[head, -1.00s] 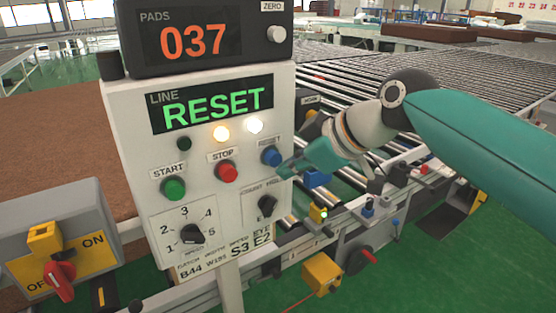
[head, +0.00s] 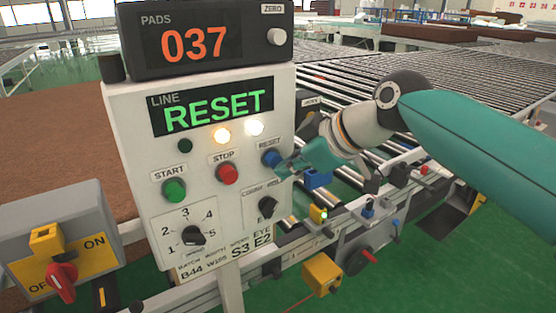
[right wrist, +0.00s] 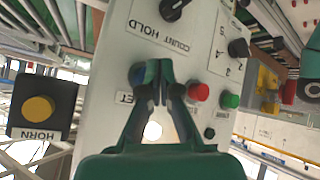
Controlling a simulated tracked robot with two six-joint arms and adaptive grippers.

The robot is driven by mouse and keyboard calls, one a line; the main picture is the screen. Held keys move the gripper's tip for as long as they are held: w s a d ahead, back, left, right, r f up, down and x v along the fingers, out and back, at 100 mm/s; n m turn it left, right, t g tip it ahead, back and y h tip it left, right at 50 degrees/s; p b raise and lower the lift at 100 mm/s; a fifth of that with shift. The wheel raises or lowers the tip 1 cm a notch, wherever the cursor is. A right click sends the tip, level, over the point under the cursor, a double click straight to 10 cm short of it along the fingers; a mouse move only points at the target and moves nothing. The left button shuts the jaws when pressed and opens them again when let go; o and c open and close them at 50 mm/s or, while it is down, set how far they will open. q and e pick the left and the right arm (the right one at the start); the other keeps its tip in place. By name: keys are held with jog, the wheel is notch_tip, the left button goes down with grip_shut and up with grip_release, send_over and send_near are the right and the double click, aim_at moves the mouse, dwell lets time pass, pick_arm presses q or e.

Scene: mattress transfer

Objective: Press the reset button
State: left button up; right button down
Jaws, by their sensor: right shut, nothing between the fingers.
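The blue RESET button (head: 271,158) is at the right end of the button row on the white control panel (head: 215,213). My right gripper (head: 281,168) is shut and empty, with its tips at the button's lower right in the head view. I cannot tell whether they touch it. In the right wrist view the closed fingers (right wrist: 152,72) point at the panel. They partly cover the blue button (right wrist: 136,76) and its label. The line display (head: 215,108) reads RESET in green. My left gripper is out of view.
A red STOP button (head: 227,174) and a green START button (head: 174,190) sit left of the blue one. A black knob (head: 267,207) is below it. A yellow HORN button (right wrist: 38,110) shows in the wrist view. The roller conveyor (head: 350,75) runs behind.

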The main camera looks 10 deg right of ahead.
jog(key=shift+w+a+p, duration=0.3)
jog(key=shift+w+p, duration=0.2)
jog(key=shift+w, duration=0.35)
dwell(1.1)
jog(key=shift+s, duration=0.1)
jog(key=shift+s+d+b, duration=0.2)
jog(key=shift+s+b, duration=0.15)
jog(key=shift+s, duration=0.2)
jog(key=shift+s+d+b, duration=0.2)
jog(key=shift+s+b, duration=0.15)
jog(key=shift+s, duration=0.2)
jog(key=s, duration=0.1)
jog(key=s+d+b, duration=0.1)
jog(key=s, duration=0.1)
jog(key=s+b, duration=0.1)
jog(key=shift+s+d, duration=0.35)
dwell(0.4)
